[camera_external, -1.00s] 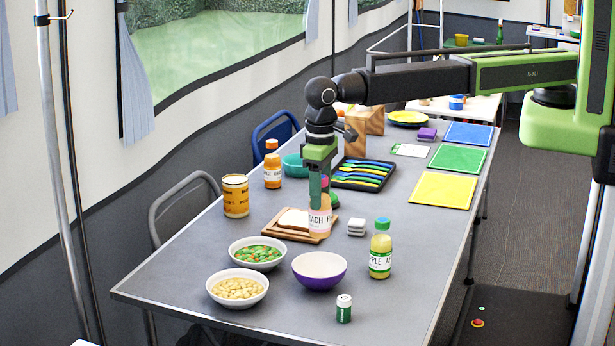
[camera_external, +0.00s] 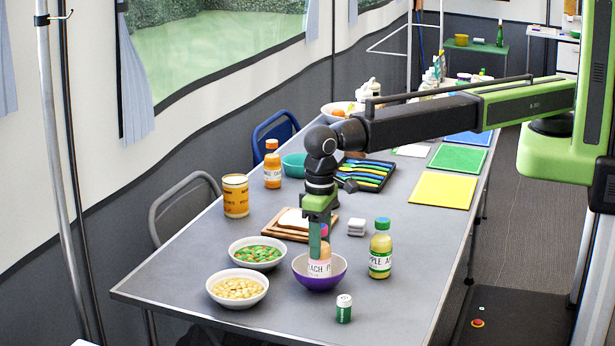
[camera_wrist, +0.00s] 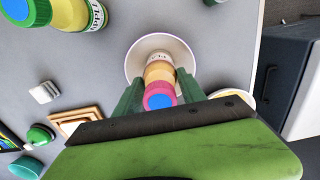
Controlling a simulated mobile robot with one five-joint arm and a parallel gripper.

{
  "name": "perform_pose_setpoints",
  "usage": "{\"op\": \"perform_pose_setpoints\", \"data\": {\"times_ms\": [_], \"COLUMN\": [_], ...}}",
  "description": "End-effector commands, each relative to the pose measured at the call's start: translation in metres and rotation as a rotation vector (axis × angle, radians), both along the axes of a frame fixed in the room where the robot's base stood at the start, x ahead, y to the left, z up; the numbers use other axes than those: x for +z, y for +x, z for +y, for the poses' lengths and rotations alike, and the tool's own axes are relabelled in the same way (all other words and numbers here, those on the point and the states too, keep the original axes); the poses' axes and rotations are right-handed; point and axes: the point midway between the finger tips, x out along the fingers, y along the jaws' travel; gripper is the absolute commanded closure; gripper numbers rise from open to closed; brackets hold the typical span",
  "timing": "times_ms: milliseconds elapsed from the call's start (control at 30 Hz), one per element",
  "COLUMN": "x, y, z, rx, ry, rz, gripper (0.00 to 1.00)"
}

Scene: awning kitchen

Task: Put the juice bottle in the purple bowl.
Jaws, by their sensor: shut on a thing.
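The purple bowl (camera_external: 319,278), white inside, stands near the front of the grey table. My gripper (camera_external: 319,240) points down over it and is shut on a peach juice bottle (camera_external: 319,266) with a pink cap and a white label. The bottle is upright, its lower part inside the bowl's rim in the external view. In the wrist view the bottle (camera_wrist: 160,82) sits between the two green fingers (camera_wrist: 152,92), with the bowl (camera_wrist: 135,55) around its lower end. Whether the bottle touches the bowl's bottom is hidden.
An apple juice bottle (camera_external: 380,250) stands right of the bowl. A small green jar (camera_external: 344,309) is in front. Bowls of chickpeas (camera_external: 238,289) and vegetables (camera_external: 257,253) are left. A bread board (camera_external: 283,229) lies behind. An orange juice bottle (camera_external: 272,168) stands farther back.

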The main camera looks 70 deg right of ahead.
Motion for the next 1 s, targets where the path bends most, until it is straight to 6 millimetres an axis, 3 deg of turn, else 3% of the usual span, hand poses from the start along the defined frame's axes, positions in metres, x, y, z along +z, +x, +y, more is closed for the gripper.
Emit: {"op": "perform_pose_setpoints", "data": {"times_ms": [167,200,367,767,1000], "x": [-0.003,-0.003,-0.002,0.004,0.041], "y": [0.000,0.000,0.000,0.000,0.000], "z": [0.000,0.000,0.000,0.000,0.000], "rx": [0.000,0.000,0.000,0.000,0.000], "ry": [0.000,0.000,0.000,0.000,0.000], "rz": [0.000,0.000,0.000,0.000,0.000], "gripper": [1.00,0.51,0.31,0.31,0.31]}}
